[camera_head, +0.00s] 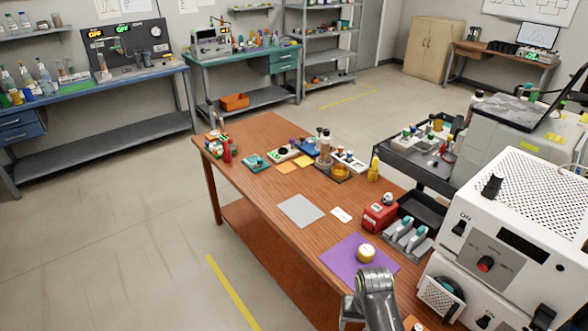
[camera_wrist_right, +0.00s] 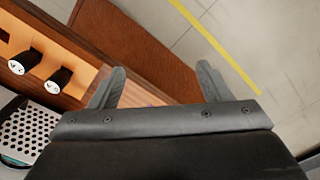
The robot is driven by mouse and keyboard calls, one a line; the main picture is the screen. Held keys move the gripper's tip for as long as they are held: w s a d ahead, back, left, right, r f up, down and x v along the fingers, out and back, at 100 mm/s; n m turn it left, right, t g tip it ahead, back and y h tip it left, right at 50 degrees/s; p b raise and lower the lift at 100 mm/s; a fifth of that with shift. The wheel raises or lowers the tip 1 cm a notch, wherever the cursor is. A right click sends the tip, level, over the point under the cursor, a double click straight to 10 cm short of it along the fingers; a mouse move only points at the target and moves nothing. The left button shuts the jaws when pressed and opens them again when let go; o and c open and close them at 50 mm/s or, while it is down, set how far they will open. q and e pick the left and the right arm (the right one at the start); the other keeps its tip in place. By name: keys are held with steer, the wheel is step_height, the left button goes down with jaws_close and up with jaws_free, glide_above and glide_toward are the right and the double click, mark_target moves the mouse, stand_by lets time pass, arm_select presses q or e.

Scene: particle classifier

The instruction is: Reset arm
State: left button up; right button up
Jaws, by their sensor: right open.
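My right gripper (camera_wrist_right: 160,75) shows in the right wrist view with its two fingers apart and nothing between them. It is over the wooden table (camera_wrist_right: 135,60) near the table's edge, with the floor beyond. In the head view, a grey link of my arm (camera_head: 375,290) comes in at the bottom, just in front of the purple mat; the fingers are not clear there. My left gripper is in neither view.
A red device (camera_head: 380,217) and a white machine (camera_head: 525,215) are to the right. A grey sheet (camera_head: 300,211) lies mid-table; the floor at left is clear.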

steer(key=s+d+f+b, duration=0.1)
steer(key=s+d+f, duration=0.3)
steer(key=f, duration=0.5)
steer(key=s+d+f+b, duration=0.1)
steer(key=s+f+b, duration=0.1)
steer(key=s+f, duration=0.6)
steer(key=s+d+f+b, duration=0.1)
steer(key=s+d+f, duration=0.25)
steer(key=f, duration=0.65)
arm_select(q)
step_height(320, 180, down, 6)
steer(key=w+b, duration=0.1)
steer(key=b, duration=0.1)
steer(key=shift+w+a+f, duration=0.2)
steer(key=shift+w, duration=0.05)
arm_select(e)
steer(key=s+d+f, duration=0.1)
steer(key=s+f, duration=0.2)
steer(key=s, duration=0.5)
steer(key=s+d+f, duration=0.2)
steer(key=s+f, duration=0.1)
steer(key=s, duration=0.4)
steer(key=s+d+f+t+h, duration=0.1)
steer(key=s+f, duration=0.3)
steer(key=s, duration=0.4)
steer(key=shift+s+d+n, duration=0.35)
steer(key=shift+d+n, duration=0.05)
steer(key=shift+d, duration=0.35)
